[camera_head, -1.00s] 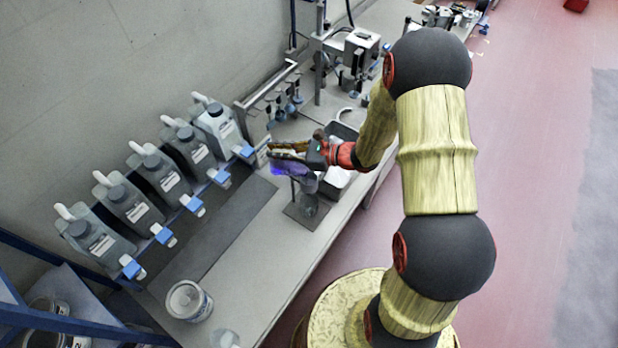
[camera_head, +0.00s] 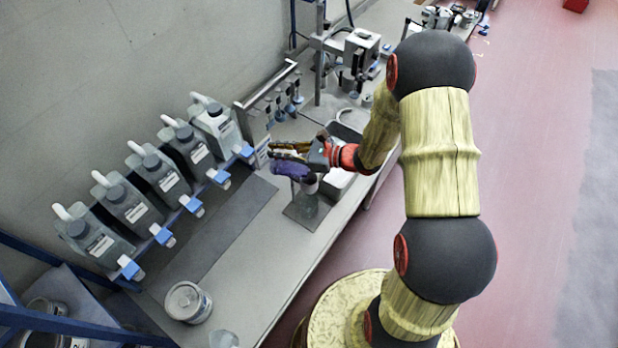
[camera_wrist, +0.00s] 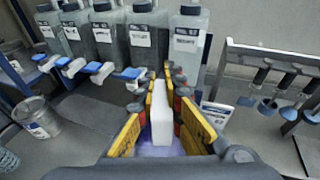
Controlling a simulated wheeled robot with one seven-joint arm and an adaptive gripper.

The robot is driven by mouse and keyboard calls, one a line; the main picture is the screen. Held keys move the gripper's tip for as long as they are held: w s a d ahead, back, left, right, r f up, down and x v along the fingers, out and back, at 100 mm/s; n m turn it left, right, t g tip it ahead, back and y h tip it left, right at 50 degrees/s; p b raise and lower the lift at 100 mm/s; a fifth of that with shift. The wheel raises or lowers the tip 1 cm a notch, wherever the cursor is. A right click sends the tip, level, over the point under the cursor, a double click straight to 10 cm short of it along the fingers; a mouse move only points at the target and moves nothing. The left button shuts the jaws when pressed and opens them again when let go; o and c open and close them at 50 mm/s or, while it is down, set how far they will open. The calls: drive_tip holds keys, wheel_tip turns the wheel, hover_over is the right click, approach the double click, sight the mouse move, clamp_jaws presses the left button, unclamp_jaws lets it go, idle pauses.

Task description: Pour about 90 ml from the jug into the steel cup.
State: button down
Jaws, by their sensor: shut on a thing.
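My gripper (camera_head: 280,151) is shut on the jug (camera_head: 292,170), which looks purple and hangs just below the fingers in the head view. In the wrist view my gripper (camera_wrist: 162,90) has its yellow fingers on either side of a pale upright handle (camera_wrist: 161,122), with purple of the jug (camera_wrist: 160,150) below. A grey cup-like vessel (camera_head: 307,206), probably the steel cup, stands on a dark square plate (camera_head: 290,212) below and right of the jug. The jug partly covers its top. I cannot tell whether liquid is flowing.
Several labelled canisters (camera_head: 160,174) with blue taps stand in a row along the wall. A lidded tin (camera_head: 188,302) stands near the bench's front end. The dark mat (camera_head: 215,235) is clear.

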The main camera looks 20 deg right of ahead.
drive_tip(key=shift+s+d+r+t+y+b, duration=0.25)
drive_tip(key=shift+d+r+t+y+b, duration=0.1)
drive_tip(key=shift+d+y+b, duration=0.25)
idle(0.7)
drive_tip(key=shift+w+a+h+p, duration=0.1)
drive_tip(key=shift+a+h+p, duration=0.25)
drive_tip(key=shift+p, duration=0.1)
drive_tip(key=w+a+f+g+h+p, duration=0.3)
drive_tip(key=a+f+g+h+p, duration=0.1)
drive_tip(key=p, duration=0.5)
drive_tip(key=shift+f+g+h, duration=0.45)
drive_tip(key=shift+f+h, duration=0.2)
drive_tip(key=shift+h, duration=0.4)
drive_tip(key=shift+a+r+p, duration=0.1)
drive_tip(key=shift+p, duration=0.6)
